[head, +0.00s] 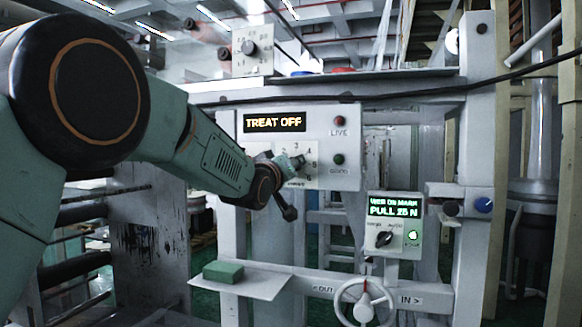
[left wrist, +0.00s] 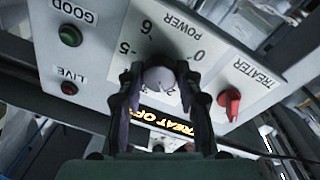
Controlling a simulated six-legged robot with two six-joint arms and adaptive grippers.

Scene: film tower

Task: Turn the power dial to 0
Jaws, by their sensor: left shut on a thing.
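I cannot tell which number the dial points to. My right gripper is in neither view.
The panel's display (head: 274,123) reads TREAT OFF. A red TREATER knob (left wrist: 229,100) sits beside the power scale. LIVE (head: 339,121) and GOOD (head: 339,159) lamps are at the right. Below are a green-lit box (head: 394,228), a handwheel (head: 363,301) and a shelf with a green block (head: 223,271).

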